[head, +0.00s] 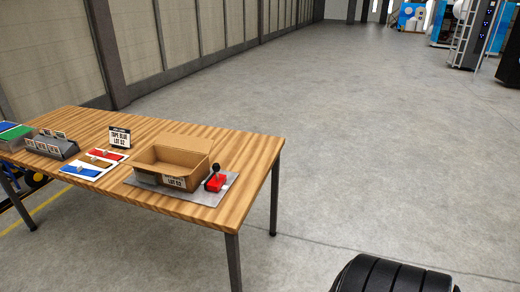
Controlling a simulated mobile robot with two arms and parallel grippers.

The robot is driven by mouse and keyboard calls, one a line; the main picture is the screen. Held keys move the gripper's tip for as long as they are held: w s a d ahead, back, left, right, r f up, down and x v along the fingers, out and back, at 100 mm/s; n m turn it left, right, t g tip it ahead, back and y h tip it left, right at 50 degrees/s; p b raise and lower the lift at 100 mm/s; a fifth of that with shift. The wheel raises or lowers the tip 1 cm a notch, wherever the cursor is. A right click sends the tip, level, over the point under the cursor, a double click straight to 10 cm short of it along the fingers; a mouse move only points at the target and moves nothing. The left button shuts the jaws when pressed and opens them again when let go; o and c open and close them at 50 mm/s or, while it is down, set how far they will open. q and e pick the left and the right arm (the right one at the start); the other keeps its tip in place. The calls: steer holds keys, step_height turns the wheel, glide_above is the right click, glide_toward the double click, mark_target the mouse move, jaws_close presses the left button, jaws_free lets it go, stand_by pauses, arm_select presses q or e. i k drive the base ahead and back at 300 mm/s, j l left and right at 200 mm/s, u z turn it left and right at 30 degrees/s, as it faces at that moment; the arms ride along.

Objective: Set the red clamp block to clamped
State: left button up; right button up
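The red clamp block (215,183) sits on a grey plate (228,193) near the right end of the wooden table. A black lever with a round knob (216,167) stands up from it, roughly upright. The block is just right of an open cardboard box (178,162), close to its corner. From here I cannot tell whether the clamp presses on the box. Neither of my grippers shows in the head view.
The wooden table (245,150) also carries a small sign (119,137), a tray with blue, red and white parts (95,164), and a grey rack (52,145) at left. Open concrete floor (350,150) lies right of the table. Ladder and machines stand far back.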

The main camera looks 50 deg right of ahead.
mark_target(216, 181)
steer(key=z, duration=1.3)
